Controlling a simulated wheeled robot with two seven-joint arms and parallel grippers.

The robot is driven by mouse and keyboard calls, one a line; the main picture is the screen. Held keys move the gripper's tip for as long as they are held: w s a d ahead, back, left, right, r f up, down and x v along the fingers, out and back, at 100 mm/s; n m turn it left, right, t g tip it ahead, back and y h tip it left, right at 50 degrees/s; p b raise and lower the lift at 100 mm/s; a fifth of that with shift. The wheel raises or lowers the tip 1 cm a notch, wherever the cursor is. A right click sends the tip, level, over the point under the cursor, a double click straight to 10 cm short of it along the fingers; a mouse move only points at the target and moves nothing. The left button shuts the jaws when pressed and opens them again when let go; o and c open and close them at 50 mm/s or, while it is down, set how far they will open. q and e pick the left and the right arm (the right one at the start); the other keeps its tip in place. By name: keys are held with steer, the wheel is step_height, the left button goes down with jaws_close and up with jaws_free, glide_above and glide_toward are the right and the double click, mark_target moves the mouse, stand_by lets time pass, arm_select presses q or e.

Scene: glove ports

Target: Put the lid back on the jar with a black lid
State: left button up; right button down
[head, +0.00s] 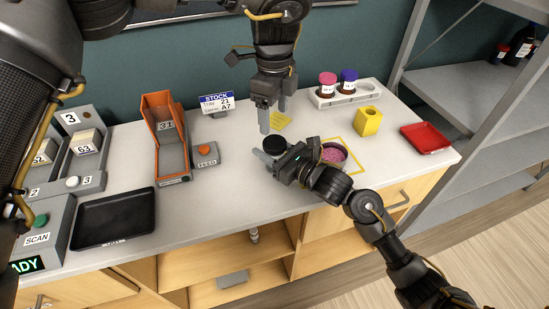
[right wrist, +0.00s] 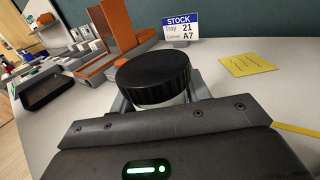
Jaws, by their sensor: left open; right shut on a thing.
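The black lid (head: 274,144) is at the middle of the counter, between the fingertips of my right gripper (head: 268,157). In the right wrist view the lid (right wrist: 153,77) looks level and sits above the fingers. A pale strip of the jar (right wrist: 178,101) shows under it, between the fingers; most of the jar is hidden. My right gripper is shut on the jar. Whether the lid is fully seated cannot be told. My left gripper (head: 274,118) is open and empty, pointing down just above and behind the lid.
A round dish with pink contents (head: 334,154) stands in a yellow outline, right of my right gripper. A white rack (head: 345,95) with pink- and blue-lidded jars, a yellow block (head: 367,121) and a red tray (head: 425,138) are right. An orange chute (head: 164,135) and black tray (head: 114,217) are left.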

mark_target(274, 142)
arm_select(q)
steer(key=shift+f, duration=0.1)
steer(key=shift+f, duration=3.9)
steer(key=c, duration=1)
steer(key=m, duration=1.3)
steer(key=o, duration=1.1)
steer(key=shift+c, duration=0.2)
